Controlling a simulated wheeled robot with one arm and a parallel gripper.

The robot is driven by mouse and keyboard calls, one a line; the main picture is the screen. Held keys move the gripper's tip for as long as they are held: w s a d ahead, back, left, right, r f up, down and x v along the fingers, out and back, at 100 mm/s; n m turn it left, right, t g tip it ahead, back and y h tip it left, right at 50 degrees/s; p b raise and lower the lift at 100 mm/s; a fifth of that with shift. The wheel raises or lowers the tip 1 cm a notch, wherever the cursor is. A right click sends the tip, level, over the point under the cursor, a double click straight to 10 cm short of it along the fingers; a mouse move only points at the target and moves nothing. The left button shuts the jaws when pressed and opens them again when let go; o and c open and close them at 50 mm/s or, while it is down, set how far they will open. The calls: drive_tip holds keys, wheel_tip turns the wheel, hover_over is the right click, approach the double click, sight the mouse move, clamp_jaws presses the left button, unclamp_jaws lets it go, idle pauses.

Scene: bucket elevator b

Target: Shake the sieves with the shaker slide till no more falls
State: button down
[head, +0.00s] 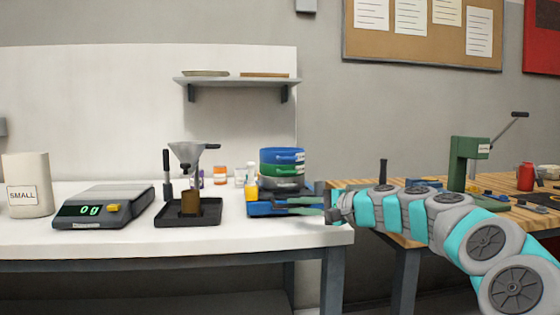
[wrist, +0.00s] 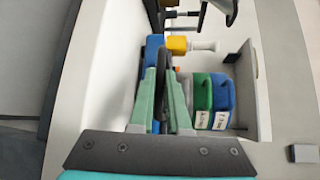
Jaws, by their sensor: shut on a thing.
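The sieve stack stands on the blue shaker base (head: 259,209) at the right end of the white bench. In the head view the blue sieve (head: 281,155) is on top, the green sieve (head: 281,168) below it, and a grey part at the bottom. The wrist view shows the labelled green sieve (wrist: 202,92) and blue sieve (wrist: 223,94) beside my fingers. My gripper (head: 287,205) reaches in from the right, low in front of the stack. Its green fingers are shut on the shaker slide's dark handle (wrist: 168,58), which lies partly hidden between them.
A funnel on a stand (head: 187,152) over a black tray (head: 173,219) stands left of the sieves. A scale (head: 103,207) and a beaker marked SMALL (head: 27,185) are further left. A wooden table with a green press (head: 464,160) is at right.

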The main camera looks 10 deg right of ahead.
drive_tip(key=shift+f, duration=0.1)
drive_tip(key=shift+w+p, duration=0.55)
drive_tip(key=shift+w, duration=1.75)
drive_tip(key=shift+c, duration=1)
unclamp_jaws()
